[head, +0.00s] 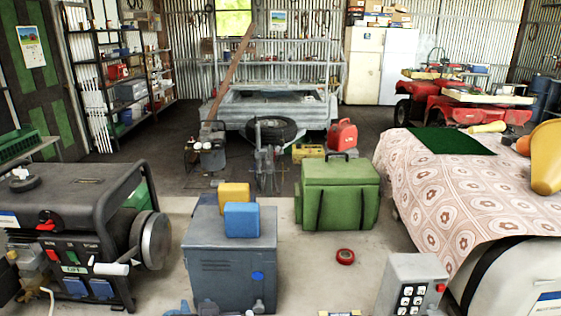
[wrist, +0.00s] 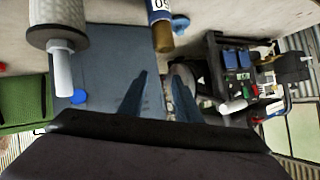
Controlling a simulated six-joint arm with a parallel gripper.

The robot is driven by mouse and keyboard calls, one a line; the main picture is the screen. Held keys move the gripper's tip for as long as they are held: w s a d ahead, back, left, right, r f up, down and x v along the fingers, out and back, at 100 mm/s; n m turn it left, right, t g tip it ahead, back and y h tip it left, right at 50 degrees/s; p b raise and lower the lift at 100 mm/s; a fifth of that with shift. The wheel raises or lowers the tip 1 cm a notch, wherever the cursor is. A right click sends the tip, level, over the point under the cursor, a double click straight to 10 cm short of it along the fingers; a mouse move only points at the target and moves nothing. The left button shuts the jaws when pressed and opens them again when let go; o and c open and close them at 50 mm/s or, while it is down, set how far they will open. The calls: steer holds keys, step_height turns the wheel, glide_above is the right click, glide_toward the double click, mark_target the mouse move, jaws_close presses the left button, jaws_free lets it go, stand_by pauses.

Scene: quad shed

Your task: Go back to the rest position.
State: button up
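My gripper (wrist: 160,76) shows in the wrist view as two blue-grey fingers rising from a dark palm. The fingertips stand apart, with nothing seen held between them. Behind them is the blue-grey cabinet (wrist: 100,75) with a blue round spot (wrist: 78,97). The same cabinet (head: 222,268) stands at the bottom middle of the head view. I cannot make out my gripper in the head view.
In the wrist view, a pale cylinder (wrist: 58,18) and a labelled brown bottle (wrist: 161,30) are at the top. A generator (head: 80,225), green case (head: 338,195), red tape roll (head: 345,256) and grey button box (head: 412,285) surround the cabinet. Yellow and blue containers (head: 241,220) stand on it.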

steer(key=s+d+f+n+g+h+p, duration=0.15)
steer(key=s+d+g, duration=0.3)
steer(key=d, duration=0.45)
steer(key=s+d+f+n+g+h+p, duration=0.1)
steer(key=s+d+f+g+h+p, duration=0.15)
steer(key=s+d, duration=0.5)
steer(key=s+d+f+m+g+h+b, duration=0.1)
steer(key=s+d+f+m+g+b, duration=0.1)
steer(key=d+f+b, duration=0.5)
steer(key=s+d+f+m+g+h+b, duration=0.1)
steer(key=s+d+f+m+g+b, duration=0.1)
steer(key=d+f+b, duration=0.6)
step_height(320, 180, up, 14)
steer(key=d+p, duration=0.1)
steer(key=p, duration=1.5)
steer(key=shift+w+d, duration=0.15)
steer(key=shift+w, duration=0.1)
steer(key=shift+f, duration=0.1)
